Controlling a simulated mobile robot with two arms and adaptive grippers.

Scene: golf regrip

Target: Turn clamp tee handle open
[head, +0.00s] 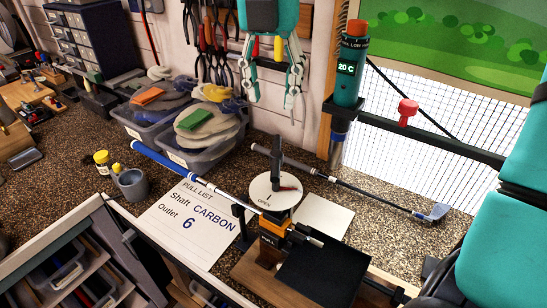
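The clamp (274,228), black and orange, stands on the bench at the lower middle. A round white dial (261,193) marked OPEN sits on top of it. The dark tee handle (277,158) rises over the dial, with a red-tipped part low at the dial's right; its exact angle is hard to tell. A golf club with a blue grip (160,158) runs through the clamp area, its pale shaft reaching the clamp.
A pull list (186,224) reads CARBON, 6.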

